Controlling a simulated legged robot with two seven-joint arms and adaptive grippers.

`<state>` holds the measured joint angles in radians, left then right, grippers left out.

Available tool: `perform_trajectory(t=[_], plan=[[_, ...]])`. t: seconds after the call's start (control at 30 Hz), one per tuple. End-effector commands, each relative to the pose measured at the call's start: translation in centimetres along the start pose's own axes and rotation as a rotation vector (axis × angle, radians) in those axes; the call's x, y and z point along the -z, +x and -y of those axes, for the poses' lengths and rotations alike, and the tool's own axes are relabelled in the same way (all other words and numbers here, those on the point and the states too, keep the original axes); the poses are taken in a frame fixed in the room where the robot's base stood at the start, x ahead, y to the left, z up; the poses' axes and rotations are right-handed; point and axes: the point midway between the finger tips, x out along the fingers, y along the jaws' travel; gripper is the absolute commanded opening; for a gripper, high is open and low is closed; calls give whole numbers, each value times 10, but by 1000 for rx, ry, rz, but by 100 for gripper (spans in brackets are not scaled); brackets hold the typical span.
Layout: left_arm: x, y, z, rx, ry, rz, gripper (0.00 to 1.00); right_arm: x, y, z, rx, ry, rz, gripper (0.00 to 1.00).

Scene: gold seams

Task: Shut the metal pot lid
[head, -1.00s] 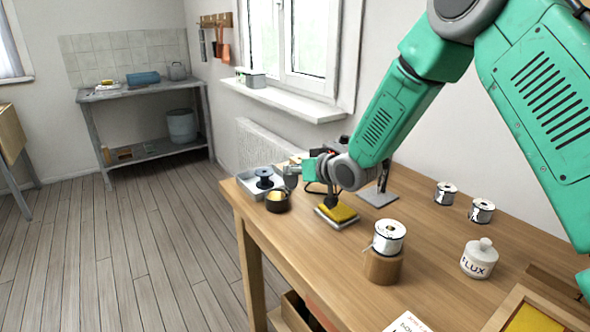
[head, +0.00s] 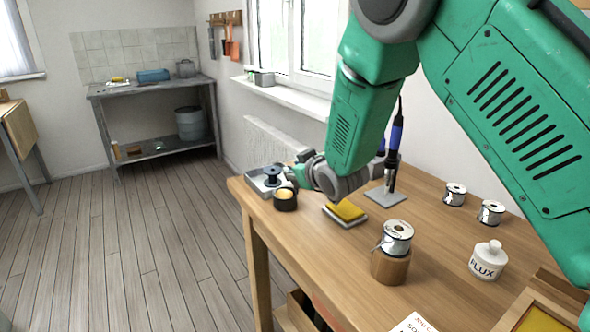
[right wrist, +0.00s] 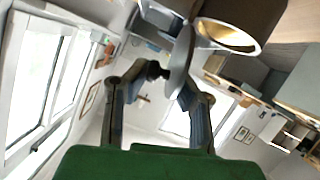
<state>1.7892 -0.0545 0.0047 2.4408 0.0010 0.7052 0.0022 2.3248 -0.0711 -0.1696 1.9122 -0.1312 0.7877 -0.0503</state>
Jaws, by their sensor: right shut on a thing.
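The small dark pot (head: 285,202) stands at the far left corner of the workbench, with yellow showing in its open mouth. In the right wrist view the pot (right wrist: 262,14) shows its dark wall and brass-coloured rim. The round grey lid (right wrist: 181,58) stands on edge beside the pot's mouth, with a dark knob on its face. My right gripper (right wrist: 160,78) is shut on the lid, with its fingers on either side of it. In the head view my right gripper (head: 294,178) is just behind the pot, partly hidden by my wrist. My left gripper is out of view.
A grey tray (head: 256,185) with a dark spool lies left of the pot. A yellow sponge (head: 347,209), a soldering iron (head: 396,145) in its stand, a solder spool (head: 397,236) on a wooden block and a flux jar (head: 488,259) stand to the right.

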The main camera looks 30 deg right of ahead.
Motion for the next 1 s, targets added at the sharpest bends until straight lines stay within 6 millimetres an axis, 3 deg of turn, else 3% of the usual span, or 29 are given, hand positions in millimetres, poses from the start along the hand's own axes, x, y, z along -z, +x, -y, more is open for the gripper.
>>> perform_trajectory(t=[0.3, 0.33, 0.37, 0.4, 0.77, 1.0], plan=[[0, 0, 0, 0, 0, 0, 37, -4, 0, 1, 1, 0, 9, 0], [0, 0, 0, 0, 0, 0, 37, -4, 0, 1, 2, 0, 9, 24], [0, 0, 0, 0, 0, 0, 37, -4, 0, 1, 2, 0, 9, 35], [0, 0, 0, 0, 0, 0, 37, -4, 0, 1, 2, 0, 9, 38], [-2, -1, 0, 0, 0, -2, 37, -1, -4, 0, 1, 0, 3, 38], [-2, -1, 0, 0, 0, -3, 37, -1, -45, 0, 1, 1, 4, 38]])
